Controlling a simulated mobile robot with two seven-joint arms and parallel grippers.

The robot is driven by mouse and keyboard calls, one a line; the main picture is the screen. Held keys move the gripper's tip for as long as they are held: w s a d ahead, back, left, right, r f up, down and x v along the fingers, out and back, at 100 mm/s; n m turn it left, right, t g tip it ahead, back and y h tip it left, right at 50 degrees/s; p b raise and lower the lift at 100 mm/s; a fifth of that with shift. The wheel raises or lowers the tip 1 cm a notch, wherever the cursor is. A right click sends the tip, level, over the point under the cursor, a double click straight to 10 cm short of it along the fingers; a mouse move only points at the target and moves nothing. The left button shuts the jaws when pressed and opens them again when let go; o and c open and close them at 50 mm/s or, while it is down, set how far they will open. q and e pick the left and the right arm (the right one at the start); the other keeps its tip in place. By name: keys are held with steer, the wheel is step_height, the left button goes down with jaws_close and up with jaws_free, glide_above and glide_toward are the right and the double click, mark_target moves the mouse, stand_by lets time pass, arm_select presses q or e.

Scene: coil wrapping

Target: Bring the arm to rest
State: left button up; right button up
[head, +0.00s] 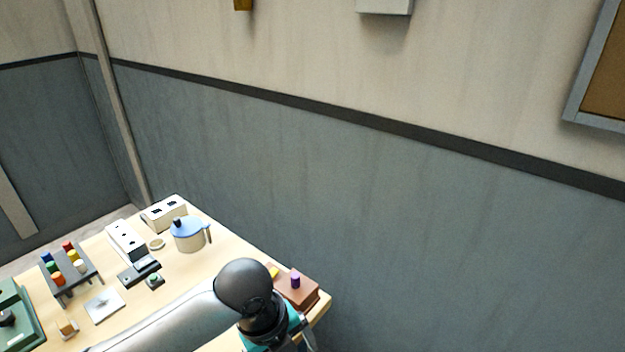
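One of my arms comes in from the bottom left of the head view, and I take it to be my left. It has a silver link and a dark round joint, and reaches across the front of the wooden table (222,256). Beyond the joint are teal parts and a grey metal piece at the bottom edge, at my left gripper (309,338). Its fingertips are not clearly seen, so I cannot tell whether it is open or holds anything. My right arm and gripper are not in view.
A brown block (303,292) with a purple peg (295,280) sits beside the arm's joint. A blue-lidded pot (188,234), a white device (127,242), a rack of coloured spools (68,268) and a green box (18,318) stand farther left. The wall is behind.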

arm_select(q)
steer(key=s+a+f+n+t+y, duration=0.15)
steer(key=s+a+n, duration=0.5)
steer(key=n, duration=0.75)
steer(key=s+a+f+n+t+y, duration=0.15)
steer(key=s+a+n, duration=0.5)
steer(key=n, duration=0.65)
step_height(320, 180, down, 31)
steer(key=s+g+b, duration=0.2)
steer(key=b, duration=0.7)
steer(key=s+a+f+b, duration=0.1)
steer(key=s+f+b, duration=0.3)
steer(key=s+f, duration=0.4)
steer(key=s+a+f+b, duration=0.1)
steer(key=s+f+b, duration=0.3)
steer(key=s+f, duration=0.4)
step_height(320, 180, down, 7)
steer(key=shift+r+g+h, duration=0.2)
steer(key=shift+g+h, duration=0.1)
steer(key=shift+g, duration=0.1)
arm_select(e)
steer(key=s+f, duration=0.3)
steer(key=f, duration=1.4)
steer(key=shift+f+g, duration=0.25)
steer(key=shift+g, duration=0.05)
